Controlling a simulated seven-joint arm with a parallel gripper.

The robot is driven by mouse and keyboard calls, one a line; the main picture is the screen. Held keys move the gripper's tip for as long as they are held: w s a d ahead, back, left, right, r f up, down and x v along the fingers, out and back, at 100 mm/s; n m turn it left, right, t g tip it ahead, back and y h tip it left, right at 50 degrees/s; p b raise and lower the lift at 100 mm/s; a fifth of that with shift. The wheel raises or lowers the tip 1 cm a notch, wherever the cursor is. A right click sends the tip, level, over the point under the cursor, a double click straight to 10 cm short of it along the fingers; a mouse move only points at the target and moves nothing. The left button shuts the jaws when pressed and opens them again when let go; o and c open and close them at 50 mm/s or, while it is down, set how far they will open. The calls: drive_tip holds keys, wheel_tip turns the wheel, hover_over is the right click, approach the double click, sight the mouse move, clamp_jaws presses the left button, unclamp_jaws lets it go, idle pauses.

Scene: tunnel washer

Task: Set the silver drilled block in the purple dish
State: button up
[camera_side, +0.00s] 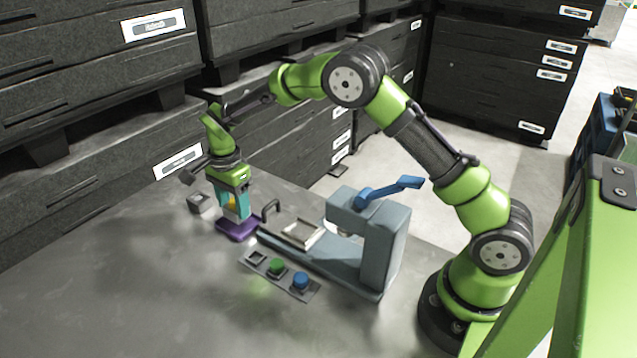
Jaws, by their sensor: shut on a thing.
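My gripper (235,207) points down over the purple dish (237,231), its teal fingers covering part of the dish. It is shut on a mostly hidden thing; a small yellow patch shows between the fingers. Whether this thing touches the dish I cannot tell. A small silver-grey block (201,204) with a dark spot on its top stands on the table just left of my gripper, apart from the dish. It looks like the silver drilled block, but is too small to be sure.
A grey machine (378,235) with a blue lever (388,188) stands right of the dish. A button panel (279,275) lies in front. The left and front table (120,290) is clear.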

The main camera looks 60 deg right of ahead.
drive_tip(key=shift+f, duration=0.2)
drive_tip(key=shift+f, duration=0.35)
drive_tip(key=shift+f, duration=0.35)
drive_tip(key=shift+f, duration=0.25)
drive_tip(key=shift+f, duration=0.1)
idle(0.8)
drive_tip(key=o, duration=1.5)
